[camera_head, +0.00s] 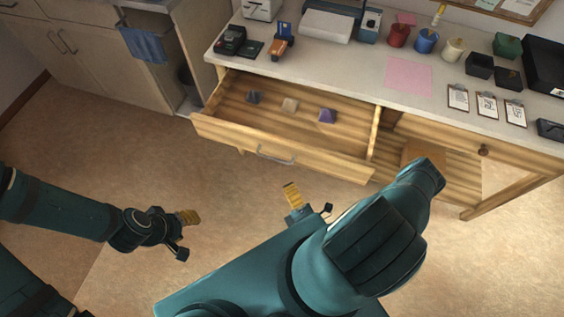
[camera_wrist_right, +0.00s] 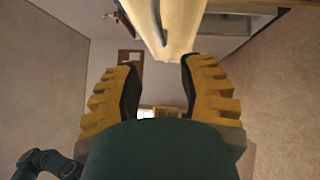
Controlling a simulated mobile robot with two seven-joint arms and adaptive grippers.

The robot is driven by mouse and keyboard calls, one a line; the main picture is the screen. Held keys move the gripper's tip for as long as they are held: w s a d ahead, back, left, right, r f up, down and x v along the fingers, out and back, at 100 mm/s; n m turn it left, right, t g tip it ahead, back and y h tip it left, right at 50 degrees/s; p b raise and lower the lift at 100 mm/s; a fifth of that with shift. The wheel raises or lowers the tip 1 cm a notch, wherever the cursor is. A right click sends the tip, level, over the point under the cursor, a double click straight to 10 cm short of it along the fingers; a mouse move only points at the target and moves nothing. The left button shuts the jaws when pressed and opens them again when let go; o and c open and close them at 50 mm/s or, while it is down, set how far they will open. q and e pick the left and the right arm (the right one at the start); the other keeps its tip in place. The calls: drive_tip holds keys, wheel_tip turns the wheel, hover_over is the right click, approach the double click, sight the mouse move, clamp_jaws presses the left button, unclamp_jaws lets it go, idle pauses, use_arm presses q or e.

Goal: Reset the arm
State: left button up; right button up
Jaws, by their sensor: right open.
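My right gripper (camera_head: 293,196) is in front of the open drawer, its yellow finger pads showing beyond my teal arm. In the right wrist view, its two ribbed yellow fingers (camera_wrist_right: 158,78) are spread apart with nothing held between them. My left gripper (camera_head: 188,217) is over the floor at the left, well away from the drawer. Its yellow pad shows, but the gap between its fingers cannot be made out. My right arm hides part of the floor and the lower front of the desk.
A wooden drawer (camera_head: 221,133) stands pulled out, holding a grey, a beige and a purple (camera_head: 327,116) small block. The desk top (camera_head: 345,62) carries a pink sheet, cups, clipboards (camera_head: 487,105) and black trays. In the right wrist view, pale wood (camera_wrist_right: 185,25) lies close ahead. The left floor is clear.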

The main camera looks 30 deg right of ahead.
drive_tip(key=shift+a, duration=0.1)
drive_tip(key=a+r+n+g+y, duration=0.6)
drive_tip(key=a+n+y, duration=0.5)
drive_tip(key=n+y, duration=0.45)
drive_tip(key=s+a+n+g, duration=0.4)
drive_tip(key=s+n+g, duration=0.7)
drive_tip(key=n+g, duration=0.8)
drive_tip(key=w+d+f+n+t+h, duration=0.15)
drive_tip(key=w+d+n+h, duration=0.3)
drive_tip(key=n+h, duration=0.5)
drive_tip(key=w+r+n+t, duration=0.4)
drive_tip(key=w+n, duration=0.3)
drive_tip(key=w, duration=0.2)
drive_tip(key=shift+a+r+n+t+h, duration=0.35)
drive_tip(key=shift+r+n+t+h, duration=0.05)
drive_tip(key=shift+t, duration=0.35)
